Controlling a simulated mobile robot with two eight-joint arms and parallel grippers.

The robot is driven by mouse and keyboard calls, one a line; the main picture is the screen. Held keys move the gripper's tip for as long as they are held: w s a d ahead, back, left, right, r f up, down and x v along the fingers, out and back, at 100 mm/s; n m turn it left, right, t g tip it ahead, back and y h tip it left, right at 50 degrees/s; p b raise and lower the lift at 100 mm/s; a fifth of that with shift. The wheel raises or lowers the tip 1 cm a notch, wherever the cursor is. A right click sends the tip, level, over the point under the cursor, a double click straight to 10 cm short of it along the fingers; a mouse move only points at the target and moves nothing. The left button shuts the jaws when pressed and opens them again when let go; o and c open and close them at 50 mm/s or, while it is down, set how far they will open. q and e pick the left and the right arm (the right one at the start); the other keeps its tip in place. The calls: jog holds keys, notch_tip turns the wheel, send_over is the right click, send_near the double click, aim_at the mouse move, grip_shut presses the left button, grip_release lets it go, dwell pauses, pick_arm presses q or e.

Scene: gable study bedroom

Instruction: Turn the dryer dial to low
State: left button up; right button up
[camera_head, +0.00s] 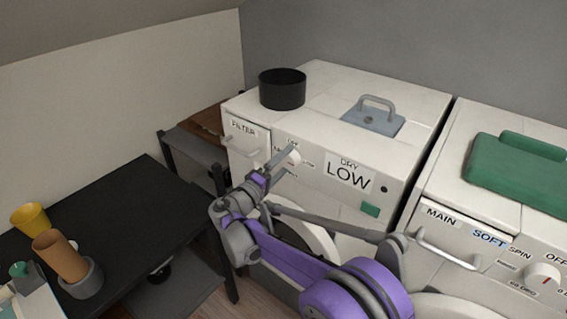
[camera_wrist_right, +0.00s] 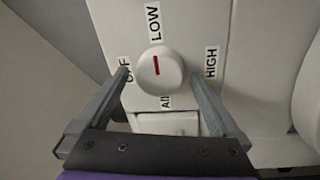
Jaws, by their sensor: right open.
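The dryer (camera_head: 322,105) is the white machine on the left, with a sign (camera_head: 348,174) reading "DRY LOW" on its front. Its round white dial (camera_head: 293,157) also shows in the right wrist view (camera_wrist_right: 172,72). Labels OFF, LOW, HIGH and one partly hidden surround it. The dial's red mark runs nearly upright, its upper end toward LOW. My right gripper (camera_head: 276,165) is at the dial. In the wrist view its open fingers (camera_wrist_right: 159,80) stand on either side of the dial, with gaps visible on both sides. My left gripper is out of view.
A black pot (camera_head: 282,89) stands on the dryer. A second white machine (camera_head: 493,215) with a green item (camera_head: 520,172) on top is at right. A black table (camera_head: 125,211) at left holds a yellow cup (camera_head: 32,219) and an orange cup (camera_head: 60,255).

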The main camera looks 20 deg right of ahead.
jog(key=r+b+v, duration=0.1)
jog(key=v, duration=0.9)
jog(key=shift+s+a+f, duration=0.3)
jog(key=shift+f, duration=0.25)
jog(key=s+d+f+m+g+y+p, duration=0.1)
jog(key=s+d+f+g+y, duration=0.2)
jog(key=s+d, duration=0.35)
jog(key=s+d+f+g+y+p, duration=0.1)
jog(key=s+d+f+g+y, duration=0.15)
jog(key=s+d, duration=0.4)
jog(key=s+a+f+m+y+p, duration=0.1)
jog(key=s+f+m+y, duration=0.1)
jog(key=s, duration=0.6)
jog(key=s+a+f+m+y, duration=0.2)
jog(key=s+f+y, duration=0.2)
jog(key=s+y, duration=0.3)
jog(key=shift+s+a+g+p, duration=0.3)
jog(key=shift+s+g+p, duration=0.05)
jog(key=shift+s, duration=0.45)
jog(key=shift+y, duration=0.25)
